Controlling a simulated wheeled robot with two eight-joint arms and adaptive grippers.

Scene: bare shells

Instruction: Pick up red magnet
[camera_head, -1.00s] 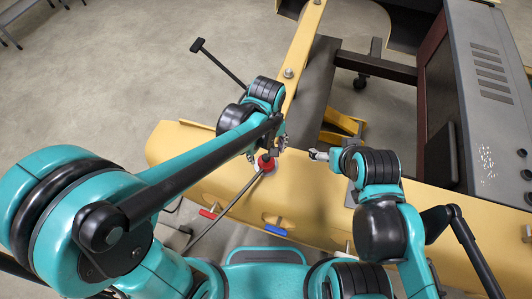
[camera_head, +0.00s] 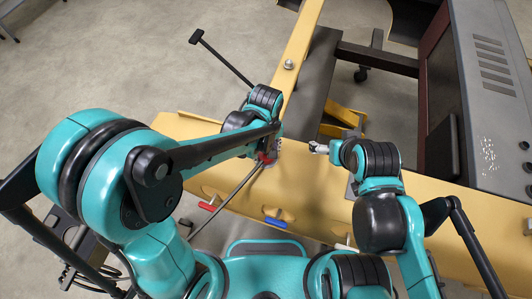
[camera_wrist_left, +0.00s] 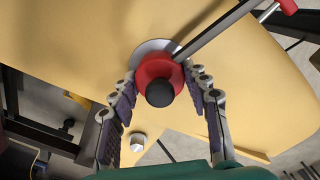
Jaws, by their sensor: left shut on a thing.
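The red magnet (camera_wrist_left: 153,72) has a round red body with a black knob (camera_wrist_left: 160,93) on top and sits against a pale disc on the yellow panel. My left gripper (camera_wrist_left: 161,78) has one finger on each side of the magnet and is shut on it. In the head view the left gripper (camera_head: 268,153) mostly hides the magnet; only a bit of red (camera_head: 264,158) shows below it. My right gripper (camera_head: 318,148) is to the right, apart from the magnet; its jaws are too small to read.
The yellow panel (camera_head: 320,195) runs across the middle. A grey rod (camera_wrist_left: 215,32) slants away beside the magnet. Red (camera_head: 207,207) and blue (camera_head: 276,224) handles are at the panel's near edge. A grey cabinet (camera_head: 485,100) stands at the right.

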